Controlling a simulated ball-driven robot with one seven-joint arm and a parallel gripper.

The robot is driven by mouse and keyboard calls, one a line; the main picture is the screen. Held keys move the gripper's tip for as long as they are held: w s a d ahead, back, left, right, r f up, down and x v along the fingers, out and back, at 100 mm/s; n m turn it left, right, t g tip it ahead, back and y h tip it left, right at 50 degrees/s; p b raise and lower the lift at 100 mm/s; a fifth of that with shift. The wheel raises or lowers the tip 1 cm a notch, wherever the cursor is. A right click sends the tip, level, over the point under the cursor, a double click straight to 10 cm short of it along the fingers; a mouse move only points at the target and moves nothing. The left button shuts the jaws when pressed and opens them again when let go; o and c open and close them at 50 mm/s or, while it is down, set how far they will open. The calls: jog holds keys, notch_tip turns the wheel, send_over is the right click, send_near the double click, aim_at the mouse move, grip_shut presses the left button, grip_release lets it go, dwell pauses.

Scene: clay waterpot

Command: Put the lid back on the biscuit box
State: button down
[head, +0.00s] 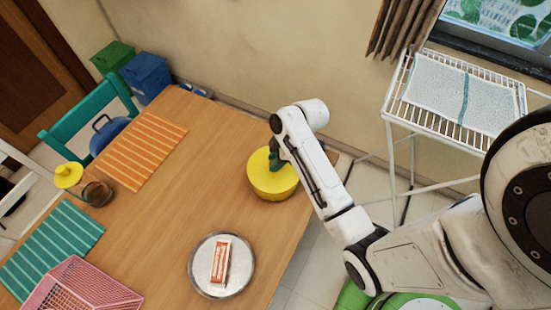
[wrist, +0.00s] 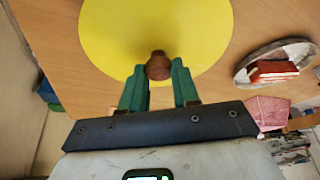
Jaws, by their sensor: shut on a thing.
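The round yellow lid (wrist: 150,25) with a brown knob (wrist: 158,66) fills the top of the wrist view. My gripper (wrist: 160,75) has its green fingers on either side of the knob, shut on it. In the head view, my gripper (head: 276,162) reaches the lid's top from above. The lid sits on or just over the yellow round biscuit box (head: 274,193), near the table's right edge. Its wall shows below the lid; I cannot tell whether the rim is fully seated.
A round metal tray (head: 198,278) holding a red-and-white packet (head: 220,262) is on the wooden table (head: 185,180). A pink basket (head: 90,290), a brown glass vessel (head: 97,193) and a small yellow-topped item (head: 68,176) are at left. A white wire rack (head: 395,110) stands at right.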

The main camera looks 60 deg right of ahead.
dwell(0.4)
jog(key=shift+c, duration=1.3)
grip_release()
jog(key=shift+r, duration=3.45)
jog(key=shift+c, duration=0.3)
grip_shut()
jog(key=shift+f, duration=0.1)
